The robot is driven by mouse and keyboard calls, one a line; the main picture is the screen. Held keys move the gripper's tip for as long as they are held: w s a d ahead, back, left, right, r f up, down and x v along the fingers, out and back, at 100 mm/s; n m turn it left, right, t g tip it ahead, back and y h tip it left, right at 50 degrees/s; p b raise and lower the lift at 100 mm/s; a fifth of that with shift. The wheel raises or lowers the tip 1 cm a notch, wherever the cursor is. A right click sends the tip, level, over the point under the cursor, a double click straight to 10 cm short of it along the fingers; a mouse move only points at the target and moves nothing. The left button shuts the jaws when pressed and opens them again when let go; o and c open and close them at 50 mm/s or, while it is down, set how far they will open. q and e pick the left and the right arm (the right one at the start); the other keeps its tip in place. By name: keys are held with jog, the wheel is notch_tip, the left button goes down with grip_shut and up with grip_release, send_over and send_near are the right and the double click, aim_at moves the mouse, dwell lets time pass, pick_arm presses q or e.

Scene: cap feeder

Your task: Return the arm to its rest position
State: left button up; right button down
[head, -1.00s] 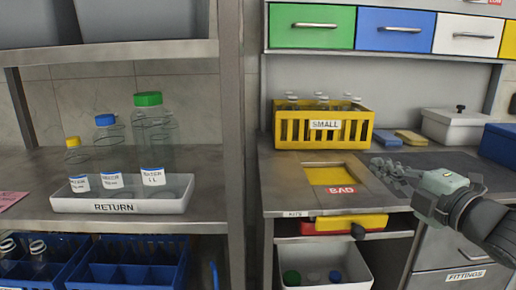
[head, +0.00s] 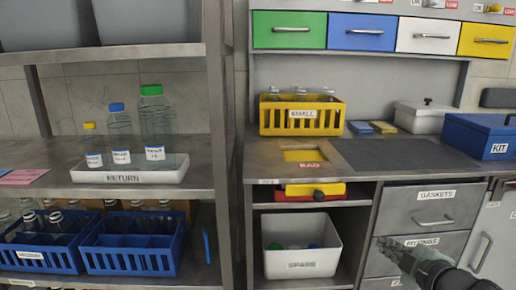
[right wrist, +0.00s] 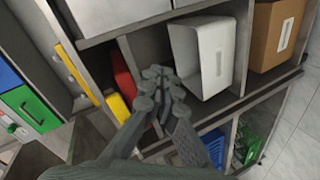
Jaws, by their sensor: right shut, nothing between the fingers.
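My right gripper (head: 388,250) is at the lower right of the head view, in front of the drawers and below the worktop. Its fingers are shut and empty. The right wrist view shows the closed fingertips (right wrist: 158,85) in front of the open shelf, with the white SPARE bin (right wrist: 205,60) behind them and to the right. My left gripper is in neither view.
The worktop (head: 400,155) holds a yellow SMALL crate (head: 275,119), a yellow BAD panel (head: 304,156) and a blue KIT box (head: 470,136). A RETURN tray (head: 130,177) with capped bottles stands on the left shelf. Drawers (head: 425,206) lie close behind the right gripper.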

jog(key=s+f+m+g+h, duration=0.1)
jog(key=s+f+m+g, duration=0.3)
jog(key=f, duration=0.5)
jog(key=s+f+m+g+h, duration=0.1)
jog(key=s+f+m, duration=0.1)
jog(key=s+f, duration=0.55)
jog(key=s+a+f+m+g, duration=0.2)
jog(key=s+f+m+g, duration=0.3)
jog(key=s+f, duration=1)
jog(key=shift+s+f+m+g+h, duration=0.25)
jog(key=shift+m+g+h, duration=0.15)
jog(key=shift+m, duration=0.1)
jog(key=shift+a, duration=0.1)
